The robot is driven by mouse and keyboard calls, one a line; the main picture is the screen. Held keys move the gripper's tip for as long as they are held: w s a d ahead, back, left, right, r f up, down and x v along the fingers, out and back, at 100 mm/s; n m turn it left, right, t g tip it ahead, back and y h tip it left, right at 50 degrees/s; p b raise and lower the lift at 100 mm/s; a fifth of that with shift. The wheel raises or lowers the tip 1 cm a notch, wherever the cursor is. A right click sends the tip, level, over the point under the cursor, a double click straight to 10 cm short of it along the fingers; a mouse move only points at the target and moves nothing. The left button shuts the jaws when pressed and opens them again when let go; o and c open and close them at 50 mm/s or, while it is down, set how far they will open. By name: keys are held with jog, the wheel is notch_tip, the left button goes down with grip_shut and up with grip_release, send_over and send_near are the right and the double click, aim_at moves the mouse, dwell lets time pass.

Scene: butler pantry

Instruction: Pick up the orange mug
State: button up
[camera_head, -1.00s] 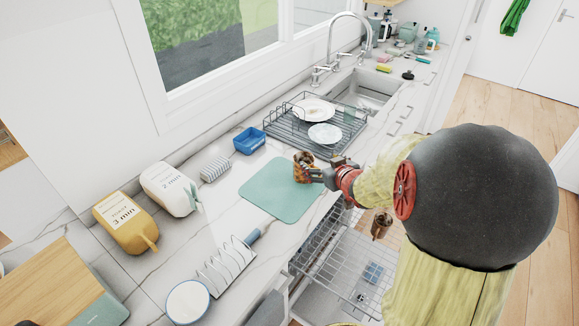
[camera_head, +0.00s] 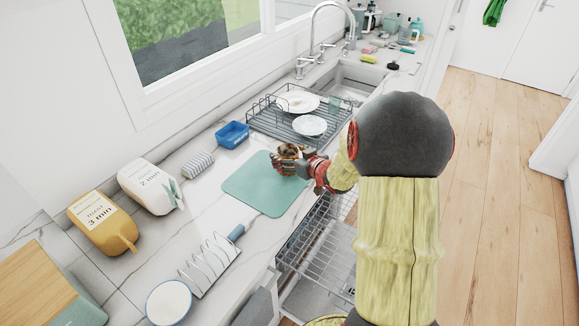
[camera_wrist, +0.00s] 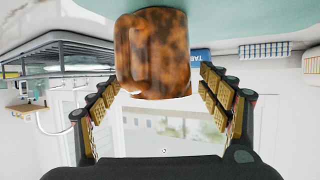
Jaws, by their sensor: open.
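The orange mug (camera_head: 290,151), mottled orange and dark brown, stands at the far right part of the green mat (camera_head: 250,190) on the counter. My gripper (camera_head: 291,163) is at the mug in the head view, covering part of it. In the wrist view, which looks upside down, the mug (camera_wrist: 155,48) fills the upper middle. The open fingers of my gripper (camera_wrist: 158,82) reach along its left and right sides, with a gap visible on the right. The mug's handle shows toward its left side. Whether a finger touches the mug is unclear.
A dish rack (camera_head: 262,122) with white plates stands behind the mat, and a blue tub (camera_head: 232,135) is to its left. An open dishwasher rack (camera_head: 315,262) lies below the counter edge.

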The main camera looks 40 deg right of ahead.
jog(key=shift+w+f, duration=0.1)
jog(key=shift+w, duration=0.15)
jog(key=shift+c, duration=1.2)
jog(key=c, duration=1.1)
jog(key=shift+c, duration=0.7)
